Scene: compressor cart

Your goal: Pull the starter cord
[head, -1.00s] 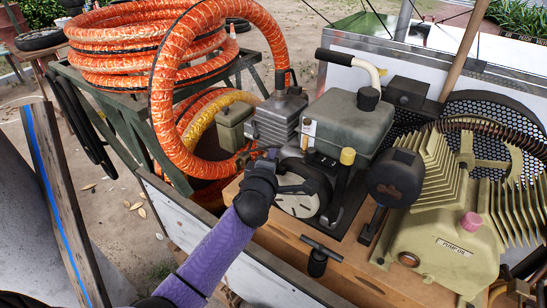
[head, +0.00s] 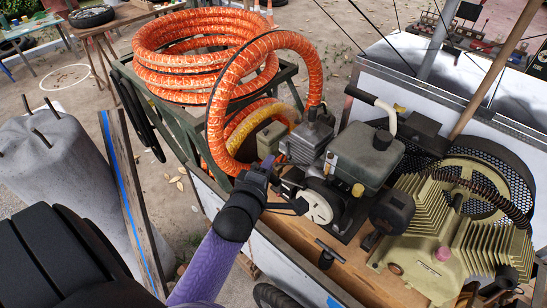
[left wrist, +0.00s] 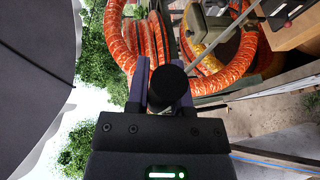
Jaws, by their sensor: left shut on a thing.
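My left gripper (head: 264,180) is beside the small engine (head: 365,157), just left of the pale round starter disc (head: 317,208). In the left wrist view its two purple fingers are shut on a short black cylinder, which looks like the starter handle (left wrist: 168,86). In the head view the fingers largely hide this handle. I cannot make out the cord clearly between handle and engine. The engine sits on the wooden deck of the cart. My right gripper is not in view.
An orange hose coil (head: 190,75) lies on a green stand behind, with a hose arching down to the engine. The tan pump (head: 440,245) stands at the right. A black T-shaped handle (head: 327,252) stands on the wooden deck (head: 375,285). A blue-striped plank (head: 130,200) is at left.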

